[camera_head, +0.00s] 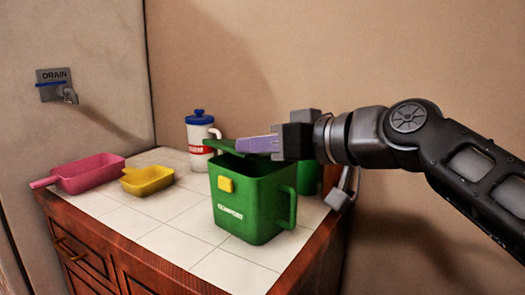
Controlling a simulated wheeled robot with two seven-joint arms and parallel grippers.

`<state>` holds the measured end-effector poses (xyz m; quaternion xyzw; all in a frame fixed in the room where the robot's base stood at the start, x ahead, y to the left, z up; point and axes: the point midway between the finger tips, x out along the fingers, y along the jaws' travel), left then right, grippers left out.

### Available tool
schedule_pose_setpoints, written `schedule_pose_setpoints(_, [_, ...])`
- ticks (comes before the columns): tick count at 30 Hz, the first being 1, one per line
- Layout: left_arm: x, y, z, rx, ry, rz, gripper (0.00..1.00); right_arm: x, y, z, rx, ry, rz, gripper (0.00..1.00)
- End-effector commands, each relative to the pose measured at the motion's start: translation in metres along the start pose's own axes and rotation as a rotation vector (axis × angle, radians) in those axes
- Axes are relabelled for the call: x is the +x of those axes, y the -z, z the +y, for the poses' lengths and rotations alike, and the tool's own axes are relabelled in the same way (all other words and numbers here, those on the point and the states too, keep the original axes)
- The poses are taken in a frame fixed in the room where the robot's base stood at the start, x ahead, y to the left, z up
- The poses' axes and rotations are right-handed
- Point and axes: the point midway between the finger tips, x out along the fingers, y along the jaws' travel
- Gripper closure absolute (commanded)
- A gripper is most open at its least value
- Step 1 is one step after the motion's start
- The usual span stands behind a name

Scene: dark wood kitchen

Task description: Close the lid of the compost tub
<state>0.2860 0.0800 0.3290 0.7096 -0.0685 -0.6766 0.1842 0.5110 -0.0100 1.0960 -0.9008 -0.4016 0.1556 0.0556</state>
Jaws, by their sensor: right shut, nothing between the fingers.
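The green compost tub (252,205) stands upright on the tiled counter top, with a yellow latch (226,184) on its front and a handle on its right side. Its dark opening shows at the top. The green lid (221,145) shows only in part behind the opening; my right gripper hides the rest, so its exact angle is unclear. My right gripper (243,145) comes in from the right, just above the tub's back rim, close to the lid. It is shut and holds nothing. My left gripper is not in view.
A white bottle with a blue cap (200,140) stands behind the tub. A pink scoop (92,175) and a yellow scoop (148,181) lie at the left. Another green container (307,176) stands behind the tub's right side. Bare tiles (165,232) lie left of the tub.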

Motion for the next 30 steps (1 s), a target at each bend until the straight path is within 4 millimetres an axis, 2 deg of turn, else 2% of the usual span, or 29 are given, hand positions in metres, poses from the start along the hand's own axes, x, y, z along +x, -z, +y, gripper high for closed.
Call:
schedule_pose_setpoints(1, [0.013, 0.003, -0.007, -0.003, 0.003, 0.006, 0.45, 0.003, -0.013, -0.001, -0.039, -0.007, 0.0, 1.0])
schedule_pose_setpoints(5, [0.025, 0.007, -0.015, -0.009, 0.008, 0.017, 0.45, 0.006, -0.025, -0.002, -0.126, -0.03, 0.001, 1.0])
schedule_pose_setpoints(9, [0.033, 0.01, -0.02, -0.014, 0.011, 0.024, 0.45, 0.008, -0.033, -0.002, -0.121, -0.029, 0.0, 1.0])
schedule_pose_setpoints(30, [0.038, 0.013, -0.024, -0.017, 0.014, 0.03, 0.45, 0.01, -0.04, -0.002, -0.116, -0.029, -0.006, 1.0])
